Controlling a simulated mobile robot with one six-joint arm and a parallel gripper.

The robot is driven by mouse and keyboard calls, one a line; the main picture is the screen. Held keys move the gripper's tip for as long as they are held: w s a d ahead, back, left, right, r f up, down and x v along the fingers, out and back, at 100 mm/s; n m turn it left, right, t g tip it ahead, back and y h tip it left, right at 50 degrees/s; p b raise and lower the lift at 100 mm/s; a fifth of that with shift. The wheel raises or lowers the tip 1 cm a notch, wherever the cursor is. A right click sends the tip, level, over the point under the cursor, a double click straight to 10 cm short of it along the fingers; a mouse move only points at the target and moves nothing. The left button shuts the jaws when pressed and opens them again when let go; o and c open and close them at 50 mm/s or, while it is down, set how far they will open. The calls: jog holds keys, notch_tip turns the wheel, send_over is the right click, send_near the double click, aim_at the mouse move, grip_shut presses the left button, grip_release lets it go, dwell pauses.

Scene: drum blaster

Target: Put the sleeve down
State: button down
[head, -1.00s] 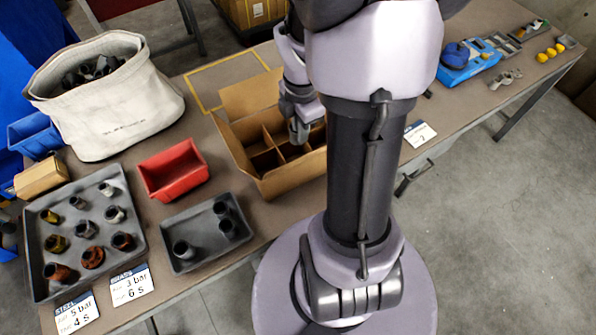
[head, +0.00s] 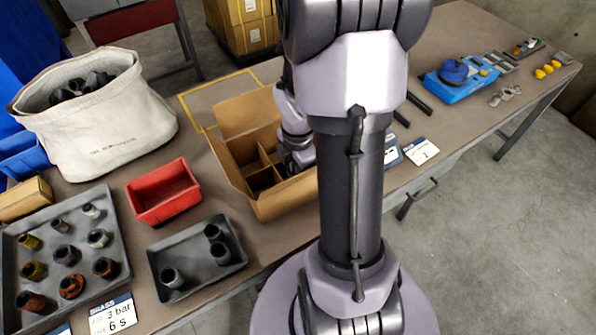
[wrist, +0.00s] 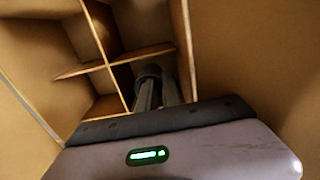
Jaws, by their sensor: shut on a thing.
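A cardboard box (head: 272,206) with dividers stands on the table, its flap raised at the back. My gripper (head: 300,158) is down in the right part of the box, and my own arm hides much of that side. In the wrist view my gripper (wrist: 160,88) reaches into one compartment between the cardboard dividers (wrist: 98,66). It is shut on a dark grey sleeve (wrist: 148,71), of which only a round end shows past the fingers. I cannot tell whether the sleeve touches the compartment floor.
A red bin (head: 163,193), a small tray (head: 157,262) with several dark sleeves and a larger tray (head: 118,235) of mixed fittings lie left of the box. A white fabric bag (head: 120,135) stands behind. A blue device (head: 460,82) is at right.

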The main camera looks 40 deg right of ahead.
jog(key=shift+f, duration=0.2)
jog(key=c, duration=1.5)
grip_release()
jog(key=shift+r, duration=0.15)
notch_tip(320, 180, up, 13)
jog(key=p, duration=0.7)
jog(key=w+a+r+m+t, duration=0.2)
jog(key=a+r+m, duration=0.3)
jog(key=a+r, duration=0.1)
jog(key=s+a+r+m+t, duration=0.1)
jog(key=s+a+r+m, duration=0.1)
jog(key=a, duration=0.4)
jog(key=s+a+r+m+t+y, duration=0.1)
jog(key=s+a+r+m, duration=0.2)
jog(key=m, duration=0.4)
jog(key=s+a+r+m+t+y, duration=0.1)
jog(key=a+r+m, duration=0.3)
jog(key=a, duration=0.4)
jog(key=shift+s+a+r+m+t, duration=0.2)
jog(key=shift+s+m, duration=0.15)
jog(key=shift+s, duration=0.05)
jog(key=shift+s+a+r+m+t, duration=0.15)
jog(key=shift+s+r+m+t, duration=0.05)
jog(key=shift+s+m, duration=0.2)
